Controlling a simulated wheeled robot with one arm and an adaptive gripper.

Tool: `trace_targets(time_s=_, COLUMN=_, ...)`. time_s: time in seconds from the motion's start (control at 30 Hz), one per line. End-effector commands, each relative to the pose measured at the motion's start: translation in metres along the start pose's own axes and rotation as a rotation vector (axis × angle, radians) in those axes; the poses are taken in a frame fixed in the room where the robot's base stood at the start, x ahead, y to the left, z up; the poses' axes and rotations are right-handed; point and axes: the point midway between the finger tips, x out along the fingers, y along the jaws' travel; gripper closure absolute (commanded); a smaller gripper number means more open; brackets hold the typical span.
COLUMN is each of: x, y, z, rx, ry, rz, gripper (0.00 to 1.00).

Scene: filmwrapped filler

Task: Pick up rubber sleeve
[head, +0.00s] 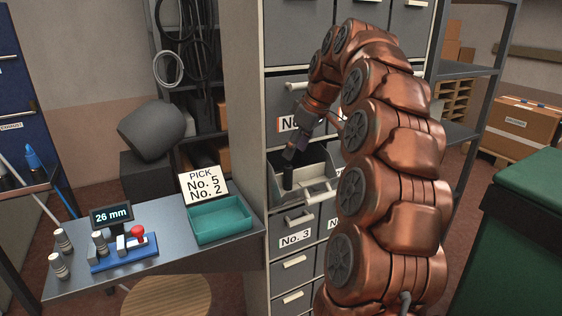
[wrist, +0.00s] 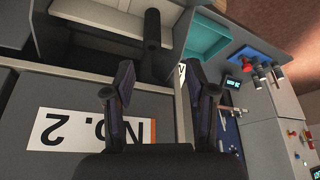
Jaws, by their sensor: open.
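A black cylinder (wrist: 152,30), which looks like the rubber sleeve, stands in the pulled-out grey drawer (wrist: 105,67) in the wrist view. In the head view the dark cylinder (head: 288,178) shows at the left end of the open drawer (head: 318,194). My gripper (wrist: 160,75) is open and empty, with its two dark fingers spread apart. The cylinder is beyond the fingertips, roughly in line with the gap, not between them. In the head view my gripper (head: 291,156) hangs over the drawer just above the cylinder; my arm hides part of the cabinet.
A teal tray (head: 222,222) stands on the side bench, with a sign (head: 203,187) reading "PICK No. 5 No. 2" behind it. A gauge display (head: 112,216) reads 26 mm. A blue fixture (head: 125,256) and several grey cylinders stand nearby. Closed drawers surround the open one.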

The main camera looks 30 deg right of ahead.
Motion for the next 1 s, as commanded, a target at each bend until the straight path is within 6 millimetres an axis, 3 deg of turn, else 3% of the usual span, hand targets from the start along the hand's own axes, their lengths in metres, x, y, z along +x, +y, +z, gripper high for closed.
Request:
trace_targets(time_s=0.63, x=0.03, y=0.01, z=0.005, rx=0.013, ry=0.002, rz=0.007, gripper=0.44)
trace_targets(time_s=1.0, x=0.07, y=0.013, z=0.006, rx=0.01, ry=0.001, rz=0.004, gripper=0.44)
